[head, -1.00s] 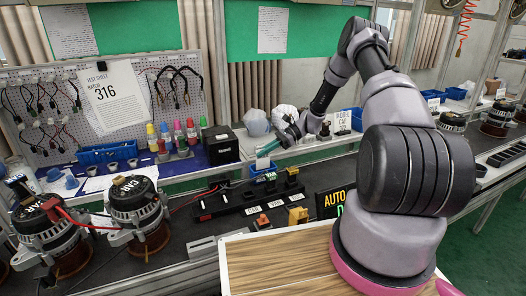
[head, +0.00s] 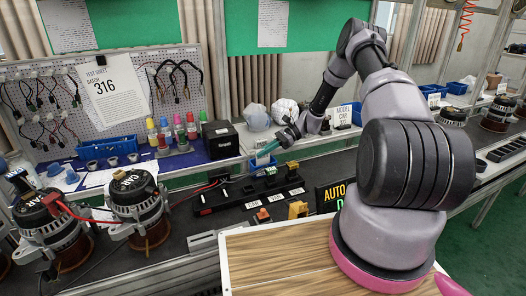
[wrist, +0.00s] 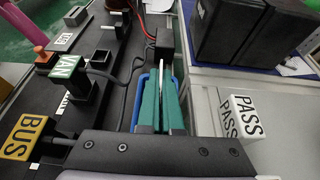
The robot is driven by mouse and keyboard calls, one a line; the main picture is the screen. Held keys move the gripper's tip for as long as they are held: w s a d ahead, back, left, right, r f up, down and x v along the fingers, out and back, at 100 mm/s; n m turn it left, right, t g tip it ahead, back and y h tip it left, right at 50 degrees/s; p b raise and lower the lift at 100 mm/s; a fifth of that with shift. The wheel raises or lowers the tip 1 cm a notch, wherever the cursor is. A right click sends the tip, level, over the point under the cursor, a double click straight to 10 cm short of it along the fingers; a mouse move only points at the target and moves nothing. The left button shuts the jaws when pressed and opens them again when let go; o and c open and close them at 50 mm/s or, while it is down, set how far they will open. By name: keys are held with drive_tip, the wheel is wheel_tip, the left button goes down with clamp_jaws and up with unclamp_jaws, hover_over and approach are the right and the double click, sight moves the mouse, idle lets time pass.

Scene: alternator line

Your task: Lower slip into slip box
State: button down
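My gripper (wrist: 160,110) has green fingers that are close together on a thin white slip (wrist: 161,75), seen edge-on in the wrist view. The blue slip box (wrist: 140,100) lies under and around the fingers, with its rim showing mainly on the left. In the head view my gripper (head: 268,150) points down and left at the small blue box (head: 262,163) on the far side of the dark bench. The slip's lower edge is hidden, so I cannot tell how deep it sits in the box.
A green VAN block (wrist: 68,66) and a yellow BUS block (wrist: 25,137) stand left of the box in the wrist view. A black box (wrist: 240,30) and a white PASS block (wrist: 245,115) are to the right. A dark cable runs close beside the slip box.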

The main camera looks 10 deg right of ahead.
drive_tip(key=shift+f, duration=0.75)
drive_tip(key=c, duration=1)
unclamp_jaws()
drive_tip(key=shift+d, duration=0.1)
drive_tip(key=v, duration=1)
drive_tip(key=shift+d, duration=0.3)
drive_tip(key=shift+w+r, duration=0.1)
